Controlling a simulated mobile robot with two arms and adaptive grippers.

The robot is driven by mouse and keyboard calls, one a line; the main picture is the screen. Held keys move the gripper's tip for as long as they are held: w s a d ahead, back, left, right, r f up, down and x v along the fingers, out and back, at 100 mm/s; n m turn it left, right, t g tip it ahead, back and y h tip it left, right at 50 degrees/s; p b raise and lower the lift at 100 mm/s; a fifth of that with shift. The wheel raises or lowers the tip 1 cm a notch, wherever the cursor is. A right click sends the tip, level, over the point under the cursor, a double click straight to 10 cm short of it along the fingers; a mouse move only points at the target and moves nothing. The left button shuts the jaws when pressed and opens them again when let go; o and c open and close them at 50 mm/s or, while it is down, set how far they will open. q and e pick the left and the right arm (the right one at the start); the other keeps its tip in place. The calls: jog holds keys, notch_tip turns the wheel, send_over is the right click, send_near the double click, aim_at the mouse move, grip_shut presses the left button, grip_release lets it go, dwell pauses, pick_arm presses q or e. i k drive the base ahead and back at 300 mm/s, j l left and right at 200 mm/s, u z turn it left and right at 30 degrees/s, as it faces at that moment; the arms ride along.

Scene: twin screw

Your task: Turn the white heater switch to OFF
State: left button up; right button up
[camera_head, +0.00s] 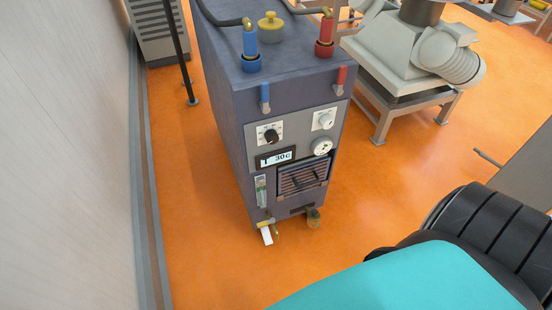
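The white heater switch (325,119) is a small round knob on a pale plate at the upper right of the heater's front panel. Its setting and lettering are too small to read. The heater (224,120) is a dark grey upright box standing on the orange floor. Neither of my grippers is in view, and nothing touches the switch.
The panel also has a black knob (271,136), a dial gauge (321,147) and a display (276,157) reading about 30c. Blue (264,97) and red (341,80) levers sit above. A wall (70,150) stands left; a grey machine (400,50) stands right.

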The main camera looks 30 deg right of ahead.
aim_at(327, 122)
jog(key=z, duration=1.2)
